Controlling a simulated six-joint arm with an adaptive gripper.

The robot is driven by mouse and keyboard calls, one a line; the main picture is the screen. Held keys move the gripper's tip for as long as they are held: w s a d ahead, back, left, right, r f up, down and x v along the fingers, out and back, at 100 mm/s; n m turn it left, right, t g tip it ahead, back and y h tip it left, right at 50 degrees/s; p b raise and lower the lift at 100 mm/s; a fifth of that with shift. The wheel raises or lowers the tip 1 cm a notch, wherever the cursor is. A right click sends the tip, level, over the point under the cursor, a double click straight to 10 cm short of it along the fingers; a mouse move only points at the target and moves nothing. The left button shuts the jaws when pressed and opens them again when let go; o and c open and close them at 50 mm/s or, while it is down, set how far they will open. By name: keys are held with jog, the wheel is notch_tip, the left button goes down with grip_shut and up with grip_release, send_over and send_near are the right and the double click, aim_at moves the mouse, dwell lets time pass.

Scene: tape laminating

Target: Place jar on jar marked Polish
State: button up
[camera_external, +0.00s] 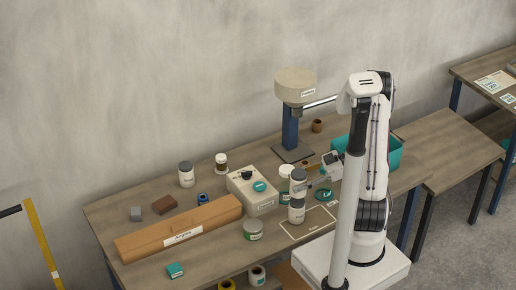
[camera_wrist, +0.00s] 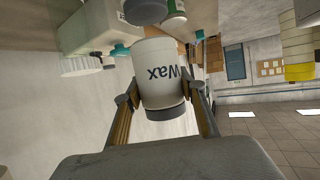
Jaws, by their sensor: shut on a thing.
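My gripper (camera_external: 307,187) is shut on a white jar with a grey lid (camera_external: 298,187). In the wrist view, which is upside down, this jar (camera_wrist: 163,72) reads "Wax", and the fingers (camera_wrist: 165,100) press its sides. The held jar is upright, directly above another white jar with a grey lid (camera_external: 296,214) in the external view. A grey lid (camera_wrist: 145,11) shows just past the held jar's base in the wrist view. I cannot tell whether the two jars touch. The lower jar's label is too small to read.
A white-and-green jar (camera_external: 285,183) stands close behind the held jar. A beige box with knobs (camera_external: 252,192) is to the left, and a blue-post stand (camera_external: 290,128) behind.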

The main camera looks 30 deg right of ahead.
jog(key=shift+f, duration=1.55)
jog(key=shift+f, duration=0.1)
jog(key=o, duration=1.3)
jog(key=v, duration=1.2)
